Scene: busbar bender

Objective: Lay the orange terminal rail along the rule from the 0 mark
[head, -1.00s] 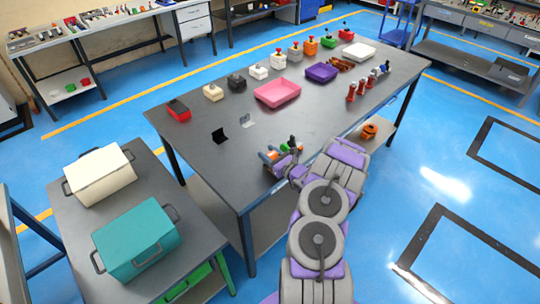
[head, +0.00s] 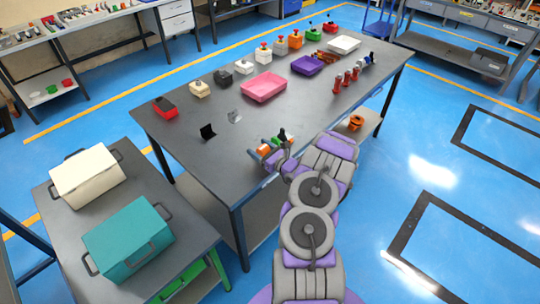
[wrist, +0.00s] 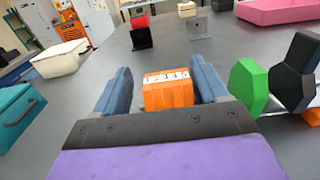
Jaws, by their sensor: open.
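The orange terminal rail (wrist: 168,93) is a small ribbed block with a white strip of numbers on top. In the wrist view it lies between the two blue fingers of my gripper (wrist: 160,72), which stand open on either side of it. A narrow gap shows on the left; contact on the right cannot be told. In the head view my gripper (head: 264,158) is low at the near edge of the long grey table, with the orange rail (head: 263,149) at its fingers. I cannot make out the rule or its 0 mark.
A green piece (wrist: 247,88) and black pieces (wrist: 297,75) stand just right of my gripper. A black bracket (head: 208,132) and a grey bracket (head: 235,116) stand farther back. A pink tray (head: 264,88) lies beyond. The grey tabletop (head: 185,150) left of the gripper is clear.

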